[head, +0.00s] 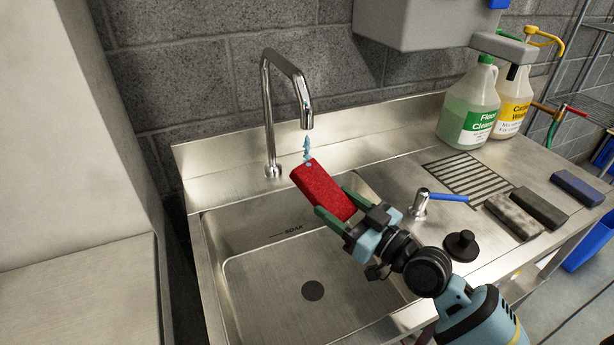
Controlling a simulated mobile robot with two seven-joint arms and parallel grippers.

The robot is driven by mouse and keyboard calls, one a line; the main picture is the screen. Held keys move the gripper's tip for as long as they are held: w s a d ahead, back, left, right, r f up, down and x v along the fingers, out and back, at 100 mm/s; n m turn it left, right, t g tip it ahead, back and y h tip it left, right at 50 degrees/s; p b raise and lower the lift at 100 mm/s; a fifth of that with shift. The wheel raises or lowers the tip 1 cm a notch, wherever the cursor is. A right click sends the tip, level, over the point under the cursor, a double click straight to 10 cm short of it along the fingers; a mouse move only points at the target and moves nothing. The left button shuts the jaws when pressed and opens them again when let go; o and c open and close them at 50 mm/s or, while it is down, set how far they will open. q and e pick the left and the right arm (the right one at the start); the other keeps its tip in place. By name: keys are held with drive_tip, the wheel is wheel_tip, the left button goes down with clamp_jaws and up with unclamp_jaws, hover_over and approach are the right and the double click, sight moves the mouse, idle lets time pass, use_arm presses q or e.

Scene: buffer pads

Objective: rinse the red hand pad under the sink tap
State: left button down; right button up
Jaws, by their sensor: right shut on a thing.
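The red hand pad (322,192) is held above the sink basin, tilted, with its upper left end under the tap. My right gripper (337,212) is shut on the pad's lower right part. The chrome tap (284,62) arches up at the back of the sink, and a short bluish stream of water (307,149) runs from its spout onto the pad's upper end. The steel sink (248,287) has a dark round drain in its floor. My left gripper does not show.
A tap lever with a blue handle (448,197) and a black stopper (461,246) stand right of the basin. Grey, black and blue pads (578,188) lie on the right drainboard near a slotted grate (468,178). Floor cleaner (469,108) and another jug (512,103) stand behind.

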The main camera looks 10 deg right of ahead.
drive_tip(key=shift+r+v, duration=0.15)
drive_tip(key=shift+v, duration=1.15)
drive_tip(key=shift+r+v, duration=0.15)
drive_tip(key=shift+v, duration=1.15)
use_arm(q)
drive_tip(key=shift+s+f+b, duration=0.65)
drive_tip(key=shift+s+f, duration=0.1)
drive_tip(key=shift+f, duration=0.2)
use_arm(e)
drive_tip(key=v, duration=0.6)
drive_tip(key=shift+r, duration=0.4)
drive_tip(key=shift+s+d, duration=0.1)
drive_tip(key=shift+s, duration=0.05)
